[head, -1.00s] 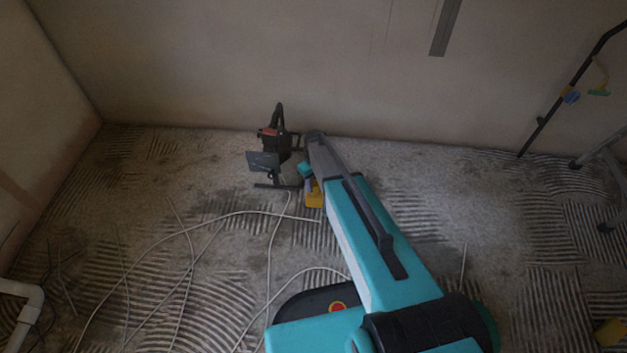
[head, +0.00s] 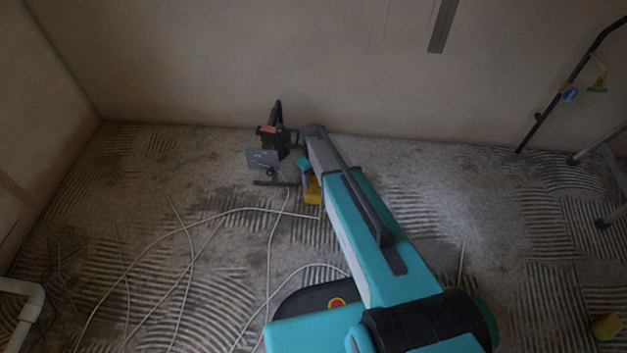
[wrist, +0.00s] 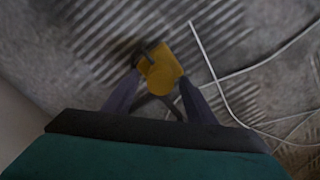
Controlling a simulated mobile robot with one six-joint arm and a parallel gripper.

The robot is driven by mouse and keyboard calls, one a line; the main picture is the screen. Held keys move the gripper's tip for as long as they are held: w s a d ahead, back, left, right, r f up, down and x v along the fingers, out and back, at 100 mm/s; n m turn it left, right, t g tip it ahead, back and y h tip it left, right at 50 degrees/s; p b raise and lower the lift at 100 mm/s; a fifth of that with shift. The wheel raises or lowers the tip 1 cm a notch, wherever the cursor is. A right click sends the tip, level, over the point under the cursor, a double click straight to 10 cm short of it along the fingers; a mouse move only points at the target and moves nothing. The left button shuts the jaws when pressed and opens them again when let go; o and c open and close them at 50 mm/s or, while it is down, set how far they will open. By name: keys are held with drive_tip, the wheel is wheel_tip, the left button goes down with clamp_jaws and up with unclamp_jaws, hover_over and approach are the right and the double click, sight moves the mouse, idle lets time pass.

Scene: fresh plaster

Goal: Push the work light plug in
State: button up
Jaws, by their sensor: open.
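A yellow block-like thing (wrist: 162,68) lies on the floor in the wrist view, with a small dark part on its upper left. I cannot tell whether it is the plug or the socket. It also shows in the head view (head: 313,190), partly hidden by my arm. My gripper (wrist: 160,80) is open, its two dark fingers spread on either side of the yellow thing's near end. I cannot tell whether they touch it. A black lamp-like thing with a red part (head: 272,136) and a grey panel (head: 262,158) stands near the back wall, probably the work light.
White cables (head: 190,232) trail over the ridged floor, and one passes right of the yellow thing in the wrist view (wrist: 205,60). A white pipe (head: 32,305) is at lower left. Another yellow thing (head: 606,326) lies at far right, below a dark pole (head: 560,95).

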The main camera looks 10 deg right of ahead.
sight(314, 179)
wheel_tip(314, 179, up, 12)
drive_tip(key=p, duration=0.3)
drive_tip(key=shift+f, duration=0.1)
idle(0.3)
drive_tip(key=shift+p, duration=0.35)
drive_tip(key=s+r+m+g+p, duration=0.1)
drive_tip(key=s+r+p, duration=0.3)
drive_tip(key=s+p, duration=0.4)
drive_tip(key=s+r+m+g+p, duration=0.2)
drive_tip(key=s+p, duration=0.7)
drive_tip(key=s, duration=1.1)
drive_tip(key=s+r+m+g+p, duration=0.2)
drive_tip(key=s+r+p, duration=0.4)
drive_tip(key=s+p, duration=0.3)
drive_tip(key=s, duration=0.4)
drive_tip(key=shift+s+a+r, duration=0.2)
drive_tip(key=shift+s+r, duration=0.1)
drive_tip(key=shift+s, duration=0.1)
